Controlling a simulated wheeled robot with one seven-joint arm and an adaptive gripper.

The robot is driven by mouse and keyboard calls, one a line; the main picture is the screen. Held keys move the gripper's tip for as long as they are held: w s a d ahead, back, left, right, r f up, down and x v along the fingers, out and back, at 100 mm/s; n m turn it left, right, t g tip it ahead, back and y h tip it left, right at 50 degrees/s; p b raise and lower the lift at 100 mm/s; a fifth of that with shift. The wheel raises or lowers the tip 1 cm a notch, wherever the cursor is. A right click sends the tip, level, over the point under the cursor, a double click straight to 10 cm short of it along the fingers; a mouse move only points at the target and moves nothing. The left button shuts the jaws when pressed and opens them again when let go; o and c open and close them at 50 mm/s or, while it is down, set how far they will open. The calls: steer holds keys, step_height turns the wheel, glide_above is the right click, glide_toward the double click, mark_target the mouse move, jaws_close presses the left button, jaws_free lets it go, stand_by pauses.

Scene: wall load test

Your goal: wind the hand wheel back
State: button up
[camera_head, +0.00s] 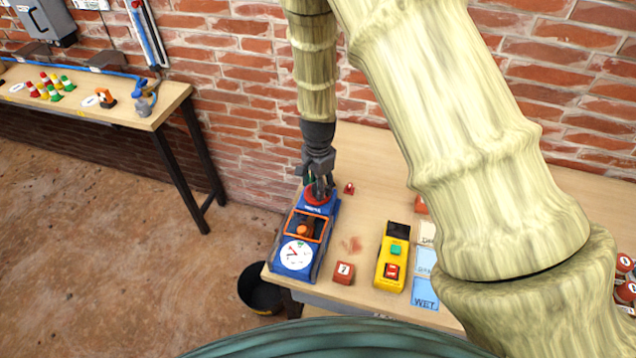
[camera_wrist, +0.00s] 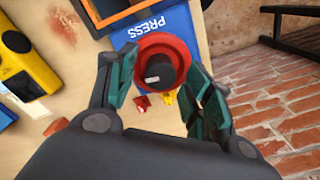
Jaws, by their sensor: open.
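A blue press (camera_head: 318,262) stands at the left front of the bench, with a white dial and an orange-framed opening. The red hand wheel (camera_head: 310,199) sits on its far end, partly hidden by my gripper (camera_head: 318,185). In the wrist view, the red hand wheel (camera_wrist: 183,50) is round with a dark hub and lies beside the PRESS label. My gripper (camera_wrist: 163,88) is open there, with one green-padded finger on each side of the wheel. I cannot tell whether the fingers touch its rim.
A red numbered block (camera_head: 344,273) and a yellow box with green and red buttons (camera_head: 393,258) are right of the press. A small red item (camera_head: 349,188) lies behind. A black bucket (camera_head: 262,290) is on the floor. A brick wall (camera_head: 245,115) stands close behind.

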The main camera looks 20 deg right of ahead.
steer(key=c, duration=1.1)
steer(key=shift+o, duration=0.2)
steer(key=shift+n, duration=0.3)
steer(key=n, duration=0.4)
steer(key=shift+n+b, duration=0.3)
steer(key=shift+b, duration=0.1)
steer(key=n, duration=0.4)
steer(key=n+b, duration=0.1)
steer(key=n, duration=0.4)
steer(key=shift+n, duration=0.4)
steer(key=n, duration=0.4)
steer(key=shift+n, duration=0.3)
